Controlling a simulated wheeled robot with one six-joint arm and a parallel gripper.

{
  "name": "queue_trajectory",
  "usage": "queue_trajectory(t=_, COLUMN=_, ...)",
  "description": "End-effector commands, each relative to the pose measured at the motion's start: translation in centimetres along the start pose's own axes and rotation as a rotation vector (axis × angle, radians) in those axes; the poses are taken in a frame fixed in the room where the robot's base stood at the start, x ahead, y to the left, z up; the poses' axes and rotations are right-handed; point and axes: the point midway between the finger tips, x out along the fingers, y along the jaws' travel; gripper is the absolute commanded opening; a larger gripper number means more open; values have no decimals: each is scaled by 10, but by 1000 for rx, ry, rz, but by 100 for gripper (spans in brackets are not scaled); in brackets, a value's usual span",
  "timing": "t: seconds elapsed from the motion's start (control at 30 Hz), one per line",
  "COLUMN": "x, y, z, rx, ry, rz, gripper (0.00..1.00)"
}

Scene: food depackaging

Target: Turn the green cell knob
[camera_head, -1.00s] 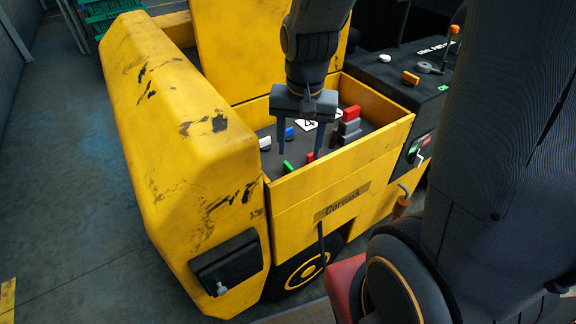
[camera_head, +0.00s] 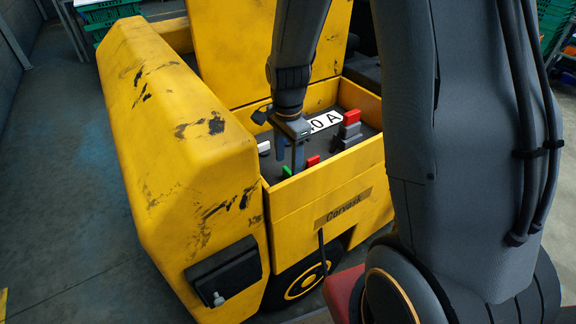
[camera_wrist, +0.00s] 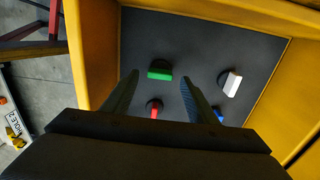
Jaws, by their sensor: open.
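The green cell knob (camera_wrist: 160,71) is a bar on a round black base on the dark panel inside the yellow box. It also shows in the head view (camera_head: 287,171), partly cut off by the box's front wall. My gripper (camera_wrist: 160,80) is open and empty. In the wrist view its two fingers point toward the panel, one on each side of the green knob, with gaps between. In the head view my gripper (camera_head: 289,162) hangs inside the box, just above the green knob. I see no contact with the knob.
A white knob (camera_wrist: 232,83), a red knob (camera_wrist: 154,109) and a partly hidden blue knob (camera_wrist: 219,115) share the panel. Yellow walls (camera_head: 340,173) enclose it. A red block (camera_head: 351,117) on grey parts and a white label (camera_head: 326,121) lie to the right.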

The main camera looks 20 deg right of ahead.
Motion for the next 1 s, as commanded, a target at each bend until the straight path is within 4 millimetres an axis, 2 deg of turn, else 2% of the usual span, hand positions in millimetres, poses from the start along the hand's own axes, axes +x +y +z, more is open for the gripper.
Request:
queue_trajectory(t=0.23, x=24, y=0, z=0, rx=-1, ry=0, rz=1, gripper=53)
queue_trajectory(t=0.6, x=28, y=0, z=0, rx=-1, ry=0, rz=-1, gripper=53)
queue_trajectory(t=0.83, x=28, y=0, z=0, rx=-1, ry=0, rz=0, gripper=14)
queue_trajectory(t=1.0, x=27, y=0, z=0, rx=-6, ry=0, rz=0, gripper=12)
